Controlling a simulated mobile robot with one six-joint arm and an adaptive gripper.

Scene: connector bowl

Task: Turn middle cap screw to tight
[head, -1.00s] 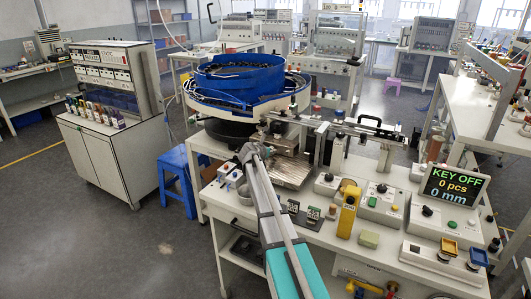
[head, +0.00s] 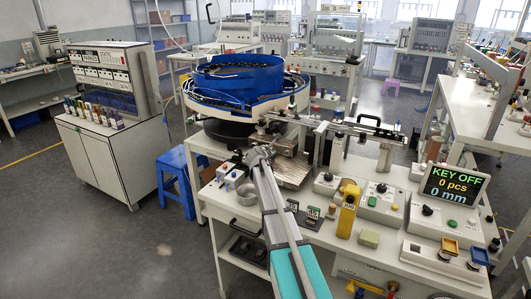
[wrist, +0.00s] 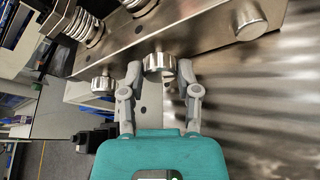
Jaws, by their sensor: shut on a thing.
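In the wrist view a metal plate (wrist: 215,38) carries three round metal heads in a slanting row. The middle cap screw (wrist: 160,63) has a knurled rim and sits between the fingertips of my gripper (wrist: 160,72). My gripper is shut on it, one finger on each side. A smaller knurled cap screw (wrist: 103,84) is to the left, apart from the fingers. A larger smooth round head (wrist: 250,20) is at the upper right. In the head view my gripper (head: 258,153) is at the metal block below the blue bowl feeder (head: 240,80); the screws are too small to make out there.
Springs or ribbed parts (wrist: 72,22) are at the wrist view's upper left. In the head view a metal cup (head: 246,191) stands left of my arm.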

